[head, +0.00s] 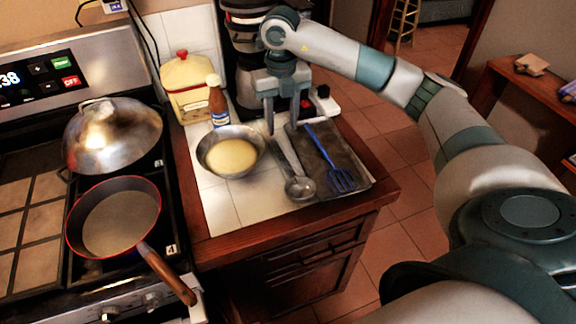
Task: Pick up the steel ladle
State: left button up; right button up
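The steel ladle (299,187) lies on a dark tray (345,150) on the counter. Its bowl is toward the front and its handle runs back and slightly left. My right gripper (282,127) points down over the handle's far end, with its two fingers apart on either side of it. I cannot tell how high the fingertips are above the handle or whether they touch anything. My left gripper is not in view.
A blue slotted spatula (335,172) lies right of the ladle. A metal bowl of yellow batter (231,155) and a brown bottle (217,103) stand left. A coffee machine (243,60) is behind. A red-rimmed pan (118,218) sits on the stove.

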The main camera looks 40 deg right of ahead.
aim_at(282, 156)
notch_tip(282, 156, down, 4)
jog(key=shift+p, duration=0.65)
jog(key=shift+f, duration=0.65)
jog(key=shift+f+p, duration=0.3)
jog(key=shift+p, duration=0.15)
jog(key=f+p, duration=0.1)
jog(key=f, duration=0.1)
jog(key=f+p, duration=0.1)
jog(key=shift+s+a+f, duration=0.1)
jog(key=shift+a+f, duration=0.1)
jog(key=shift+f, duration=0.6)
grip_shut()
